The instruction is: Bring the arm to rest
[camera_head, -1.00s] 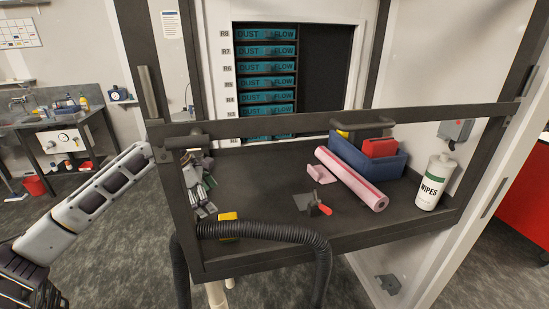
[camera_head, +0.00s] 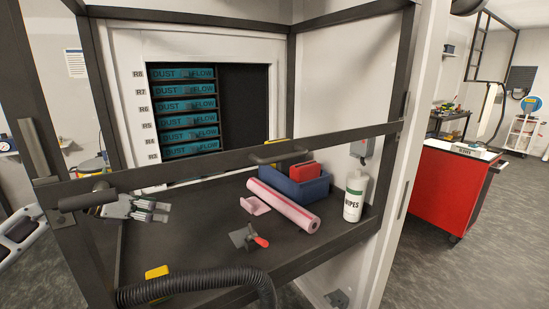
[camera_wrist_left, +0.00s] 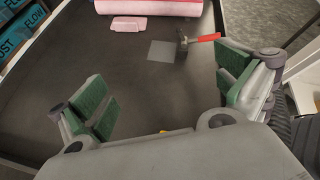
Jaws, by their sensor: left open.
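My left gripper (camera_head: 148,207) is at the left end of the dark bench top (camera_head: 205,225), partly behind the frame's crossbar. In the left wrist view the left gripper (camera_wrist_left: 163,92) has its green-padded fingers spread wide, with nothing between them. It is apart from the pink roll (camera_head: 284,205) and the red-handled tool (camera_head: 257,240). That tool (camera_wrist_left: 200,40) also shows beyond the fingers in the wrist view, beside a small grey plate (camera_wrist_left: 161,50). My right gripper is not in view.
A dark crossbar (camera_head: 220,163) with handles spans the bench front. A black hose (camera_head: 200,280) and yellow block (camera_head: 157,271) are at the front edge. A blue bin (camera_head: 300,188) and wipes bottle (camera_head: 354,196) stand right. A red cabinet (camera_head: 445,190) stands beyond.

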